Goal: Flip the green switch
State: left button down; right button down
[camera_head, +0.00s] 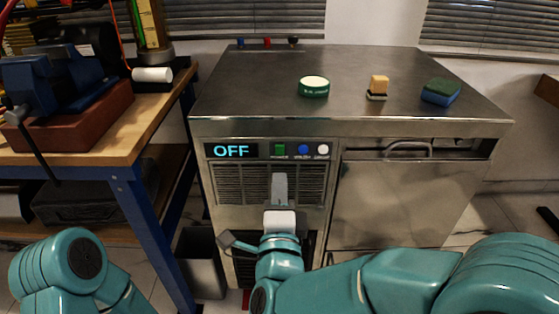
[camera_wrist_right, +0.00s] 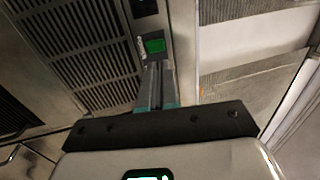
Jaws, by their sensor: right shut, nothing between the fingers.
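My right gripper (camera_head: 279,177) is shut and empty, in front of the vent grille and just below the green switch. In the right wrist view its fingers (camera_wrist_right: 155,72) point at the switch, with a small gap in the picture. Contact cannot be told. My left gripper is out of view; only part of my left arm shows.
A blue button (camera_head: 303,150) and a white button (camera_head: 323,150) sit right of the switch. A green-and-white round tin (camera_head: 314,87), a small block-shaped brush (camera_head: 378,87) and a sponge (camera_head: 441,91) are on the cabinet top. A workbench (camera_head: 120,128) stands left.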

aim_at(280, 149)
jog(key=w, duration=0.3)
jog(key=w+r, duration=0.1)
jog(key=w, duration=0.2)
jog(key=shift+w+r+b, duration=0.15)
jog(key=shift+w+b, duration=0.2)
